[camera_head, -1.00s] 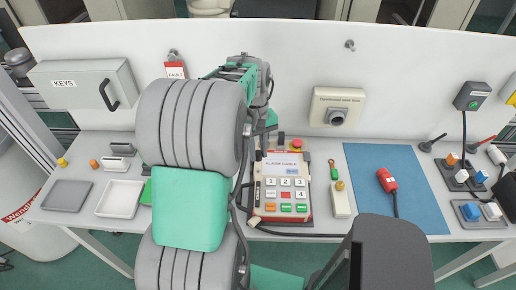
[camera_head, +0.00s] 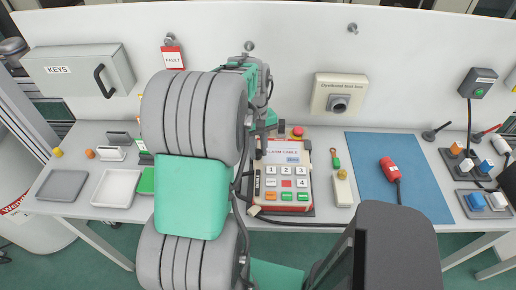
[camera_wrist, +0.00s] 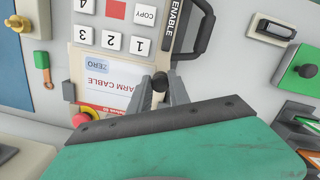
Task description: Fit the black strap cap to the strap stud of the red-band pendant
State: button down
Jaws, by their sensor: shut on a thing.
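The red-band pendant (camera_head: 284,205) lies on the table with white, orange and green keys and an "ALARM CABLE" display. In the wrist view its pale face (camera_wrist: 125,65) fills the upper middle. In the head view my gripper is mostly hidden behind my arm. I cannot make out the strap stud.
A red stop button (camera_head: 297,132) is at the pendant's far end. A white block with a brass knob (camera_head: 342,190) and a green-handled item (camera_head: 334,158) lie to its right, before the blue mat (camera_head: 418,200) with a red connector (camera_head: 389,170). Trays (camera_head: 62,186) stand at left.

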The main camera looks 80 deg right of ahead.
jog(key=shift+f+b, duration=0.35)
jog(key=shift+f, duration=0.4)
jog(key=c, duration=1.1)
grip_release()
jog(key=shift+c, duration=0.2)
jog(key=r, duration=0.7)
jog(key=shift+w+d+r, duration=0.25)
jog(key=shift+d+r, duration=0.1)
